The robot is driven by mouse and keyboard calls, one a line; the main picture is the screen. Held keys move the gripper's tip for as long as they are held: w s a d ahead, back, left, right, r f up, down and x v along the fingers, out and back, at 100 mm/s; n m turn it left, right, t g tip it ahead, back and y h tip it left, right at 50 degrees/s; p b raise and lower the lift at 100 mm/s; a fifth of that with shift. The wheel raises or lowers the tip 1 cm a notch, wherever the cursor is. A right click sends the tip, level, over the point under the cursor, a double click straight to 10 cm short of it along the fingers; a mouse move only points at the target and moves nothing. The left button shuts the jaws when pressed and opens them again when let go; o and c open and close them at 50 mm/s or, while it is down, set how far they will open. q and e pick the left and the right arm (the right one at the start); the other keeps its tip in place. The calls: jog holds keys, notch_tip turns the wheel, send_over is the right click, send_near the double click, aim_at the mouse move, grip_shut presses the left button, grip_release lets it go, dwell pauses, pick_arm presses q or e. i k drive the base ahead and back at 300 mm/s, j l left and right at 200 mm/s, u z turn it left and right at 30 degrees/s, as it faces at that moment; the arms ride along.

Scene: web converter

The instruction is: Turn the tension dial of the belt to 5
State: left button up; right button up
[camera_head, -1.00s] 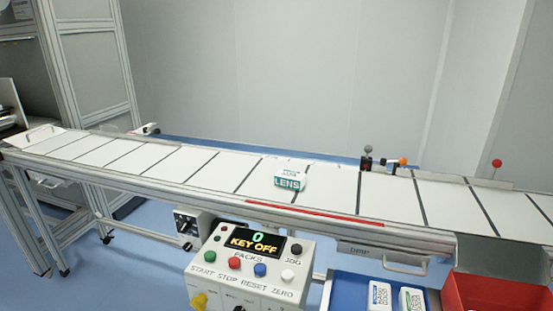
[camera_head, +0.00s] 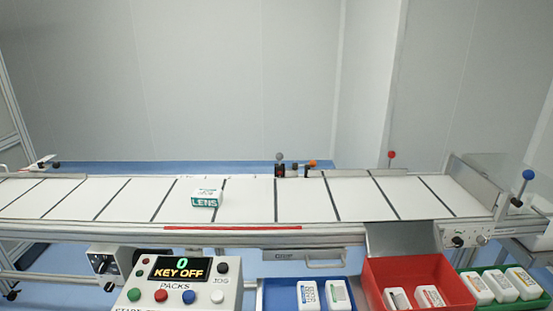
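The belt (camera_head: 300,198) runs across the view as white panels with dark cross lines. A small knob (camera_head: 458,241) sits on the side plate at the belt's right end, with a pale round part (camera_head: 482,240) beside it. Neither gripper is in view.
A control box (camera_head: 180,282) reads "0 KEY OFF". A LENS pack (camera_head: 206,198) lies on the belt. A blue tray (camera_head: 275,295), red bin (camera_head: 410,268) and green tray (camera_head: 535,300) stand in front, holding packs. A blue-knobbed lever (camera_head: 528,176) rises at the right end.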

aim_at(457, 243)
jog(key=z, duration=1.45)
jog(key=i+l+u, duration=0.1)
jog(key=i+l, duration=0.2)
jog(key=l, duration=0.15)
